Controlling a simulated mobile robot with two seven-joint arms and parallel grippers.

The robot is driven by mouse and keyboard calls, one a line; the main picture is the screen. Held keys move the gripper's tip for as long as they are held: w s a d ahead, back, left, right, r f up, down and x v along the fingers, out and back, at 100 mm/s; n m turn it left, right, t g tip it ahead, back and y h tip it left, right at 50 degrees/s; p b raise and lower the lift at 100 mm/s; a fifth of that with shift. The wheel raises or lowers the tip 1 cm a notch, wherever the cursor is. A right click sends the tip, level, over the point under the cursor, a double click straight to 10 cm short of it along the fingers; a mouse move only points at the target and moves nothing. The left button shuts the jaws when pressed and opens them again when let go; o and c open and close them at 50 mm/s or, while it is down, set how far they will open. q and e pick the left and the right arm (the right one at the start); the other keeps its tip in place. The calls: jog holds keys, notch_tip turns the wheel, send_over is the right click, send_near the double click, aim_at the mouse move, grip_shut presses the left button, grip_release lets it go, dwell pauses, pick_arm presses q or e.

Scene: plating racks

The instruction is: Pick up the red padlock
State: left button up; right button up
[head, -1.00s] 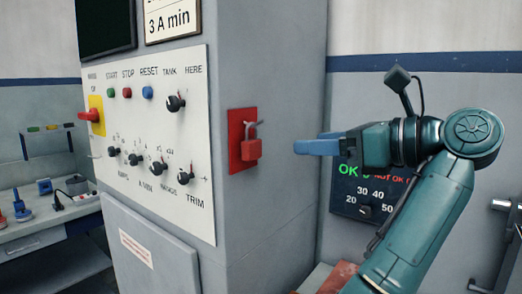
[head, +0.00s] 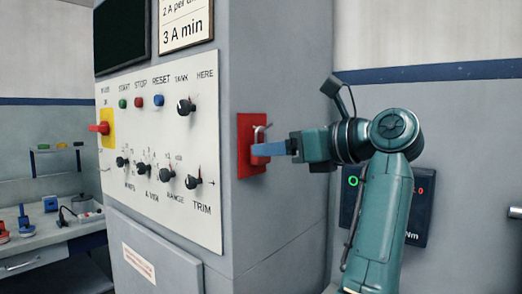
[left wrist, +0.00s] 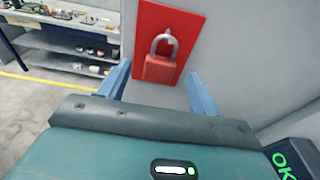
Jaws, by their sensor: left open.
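The red padlock (left wrist: 160,68) hangs by its grey shackle on a red plate (left wrist: 148,22), upright, in the left wrist view. In the head view the plate (head: 245,165) is on the side face of the grey cabinet, and the padlock (head: 259,161) is partly hidden behind a blue finger. My left gripper (head: 256,150) is open, with its fingertips at the padlock. In the left wrist view one blue finger is on each side of the padlock body, with gaps showing. I cannot tell how deep the fingers reach. My right gripper is not in view.
The cabinet's white control panel (head: 150,200) carries knobs and buttons, left of the plate. A dark display box (head: 418,215) is on the wall behind my left arm. A workbench with tools (head: 45,235) stands at the far left. The side face around the plate is bare.

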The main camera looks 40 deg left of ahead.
pick_arm(q)
jog(key=a, duration=0.3)
jog(key=shift+w+f, duration=0.1)
jog(key=shift+f, duration=0.1)
jog(key=shift+c, duration=0.4)
jog(key=c, duration=1)
jog(key=shift+r, duration=0.1)
